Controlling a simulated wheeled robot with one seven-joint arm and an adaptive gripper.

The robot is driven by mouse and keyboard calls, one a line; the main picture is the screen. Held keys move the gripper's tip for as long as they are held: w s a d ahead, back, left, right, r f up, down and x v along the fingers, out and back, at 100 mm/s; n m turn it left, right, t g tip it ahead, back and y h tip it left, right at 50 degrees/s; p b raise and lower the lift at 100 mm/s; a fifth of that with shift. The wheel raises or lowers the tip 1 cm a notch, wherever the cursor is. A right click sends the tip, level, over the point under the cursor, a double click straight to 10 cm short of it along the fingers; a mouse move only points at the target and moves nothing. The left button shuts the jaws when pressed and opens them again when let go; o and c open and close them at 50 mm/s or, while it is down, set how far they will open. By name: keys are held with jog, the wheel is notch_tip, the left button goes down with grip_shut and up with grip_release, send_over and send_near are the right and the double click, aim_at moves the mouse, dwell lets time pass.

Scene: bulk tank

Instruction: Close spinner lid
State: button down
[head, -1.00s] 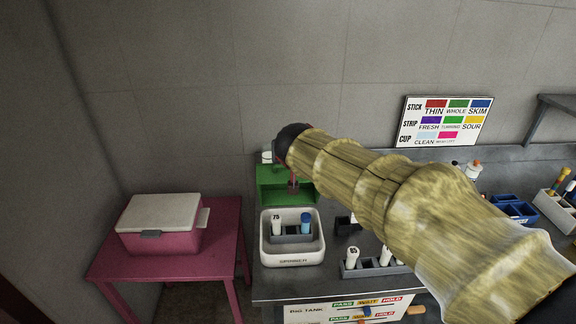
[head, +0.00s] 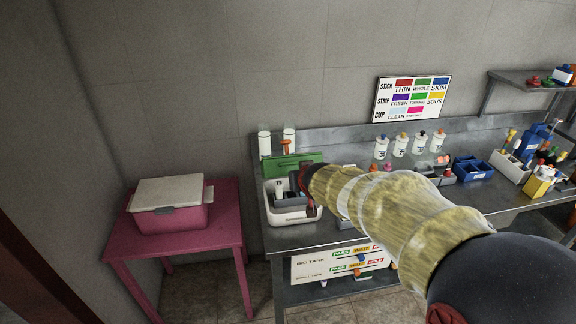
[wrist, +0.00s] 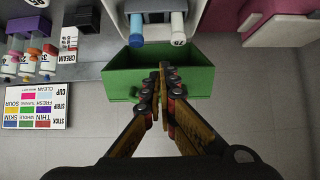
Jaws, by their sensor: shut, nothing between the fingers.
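The spinner is a white box (head: 285,217) at the left end of the steel counter. Its green lid (head: 292,160) stands raised and tilted along the back of the box. The box is open, and in the wrist view two capped tubes, one with a blue cap (wrist: 136,38) and one white (wrist: 178,30), show beside the lid (wrist: 120,78). My gripper (wrist: 164,68) is shut and empty, its fingertips in front of the lid; I cannot tell whether they touch it. In the head view my gripper (head: 309,208) is over the right side of the box and hides part of it.
A pink cooler (head: 172,217) with a pale lid sits on a pink table (head: 223,225) to the left. Several bottles (head: 400,146) and a blue bin (head: 473,170) are further right on the counter.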

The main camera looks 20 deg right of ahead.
jog(key=shift+s+a+f, duration=0.1)
jog(key=shift+s+f, duration=0.3)
jog(key=shift+f, duration=0.25)
jog(key=shift+r, duration=0.1)
dwell(0.9)
